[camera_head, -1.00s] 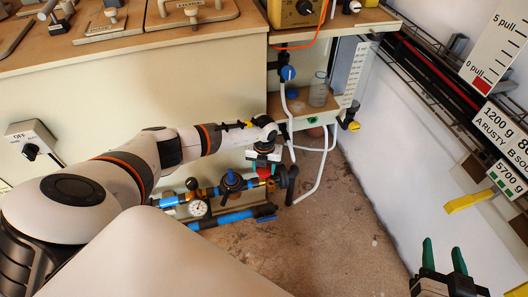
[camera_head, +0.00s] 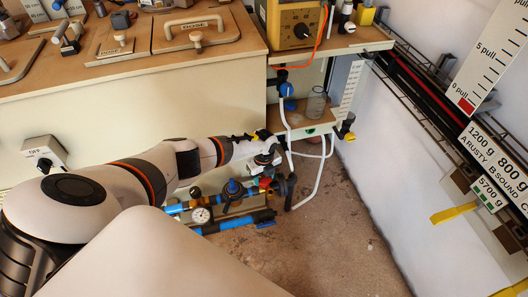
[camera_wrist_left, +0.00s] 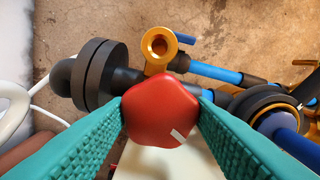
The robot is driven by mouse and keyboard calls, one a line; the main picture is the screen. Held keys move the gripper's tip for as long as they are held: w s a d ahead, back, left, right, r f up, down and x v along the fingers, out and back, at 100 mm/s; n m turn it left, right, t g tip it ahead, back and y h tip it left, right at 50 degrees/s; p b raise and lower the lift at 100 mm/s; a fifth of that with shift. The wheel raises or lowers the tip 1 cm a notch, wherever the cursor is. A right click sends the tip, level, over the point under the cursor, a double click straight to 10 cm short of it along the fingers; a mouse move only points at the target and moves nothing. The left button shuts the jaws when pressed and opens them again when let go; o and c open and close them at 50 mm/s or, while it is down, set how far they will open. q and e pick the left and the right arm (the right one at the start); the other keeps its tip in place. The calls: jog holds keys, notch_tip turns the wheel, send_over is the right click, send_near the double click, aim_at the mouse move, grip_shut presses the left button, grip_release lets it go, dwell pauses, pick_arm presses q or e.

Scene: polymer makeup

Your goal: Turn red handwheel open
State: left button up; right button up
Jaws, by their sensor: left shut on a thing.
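The red handwheel (camera_wrist_left: 160,108) is a rounded red knob with a short white mark near its lower right edge. It sits among the pipe fittings and covers its own stem in the left wrist view. My left gripper (camera_wrist_left: 161,118) has its teal ribbed fingers against both sides of the knob, shut on it. In the head view, my left gripper (camera_head: 265,170) is at the right end of the blue pipes, and only a little red shows beneath it. My right gripper is out of view.
Near the wheel are blue pipes (camera_head: 235,222), a gauge (camera_head: 201,215), a blue valve knob (camera_head: 233,187), a black pipe elbow (camera_head: 290,186) and white hoses (camera_head: 323,170). A brass fitting (camera_wrist_left: 158,45) is close to the knob. The floor (camera_head: 335,235) to the right is clear.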

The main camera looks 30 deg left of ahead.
aim_at(264, 177)
pick_arm(q)
jog(key=shift+w+r, duration=0.1)
jog(key=shift+w, duration=0.05)
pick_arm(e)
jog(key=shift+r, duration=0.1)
pick_arm(q)
jog(key=o, duration=0.9)
jog(key=shift+o, duration=0.2)
jog(key=shift+r, duration=0.1)
notch_tip(264, 177, up, 5)
jog(key=p, duration=0.3)
notch_tip(264, 177, up, 7)
jog(key=p, duration=0.2)
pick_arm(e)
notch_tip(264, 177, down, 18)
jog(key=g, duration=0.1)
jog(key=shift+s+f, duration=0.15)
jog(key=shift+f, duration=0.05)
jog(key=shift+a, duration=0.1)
